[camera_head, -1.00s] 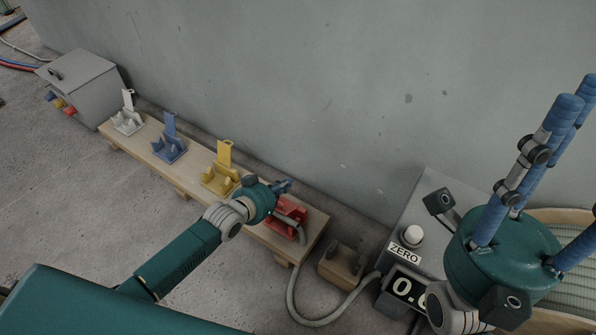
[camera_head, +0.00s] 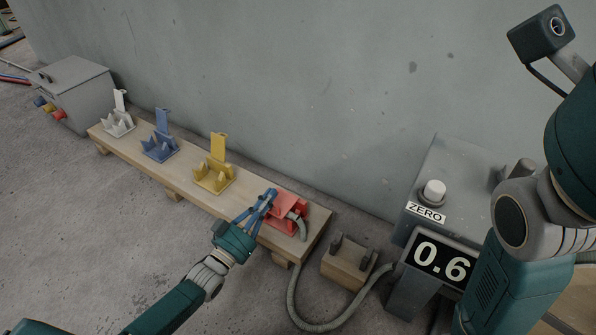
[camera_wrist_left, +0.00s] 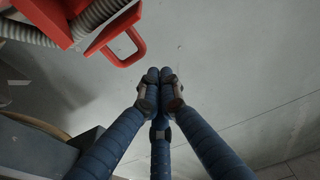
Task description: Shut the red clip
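The red clip (camera_head: 283,211) sits at the right end of the wooden board. No flap stands upright on it as on the other clips; its red top piece lies low, and I cannot tell whether it is latched. A grey conduit comes out of its right side. In the left wrist view the red clip (camera_wrist_left: 100,47) fills the upper left, with a loop-shaped tab and the ribbed conduit. My left gripper (camera_head: 268,197) is at the clip's left side, its blue fingers together with nothing between them; in the wrist view the fingertips (camera_wrist_left: 158,76) are apart from the tab. My right gripper's fingers are out of view.
White (camera_head: 118,120), blue (camera_head: 160,143) and yellow (camera_head: 215,172) clips stand with flaps up along the board (camera_head: 188,188). A small wooden block (camera_head: 347,267) and a grey box with a ZERO button and display (camera_head: 440,260) stand to the right. A wall rises behind.

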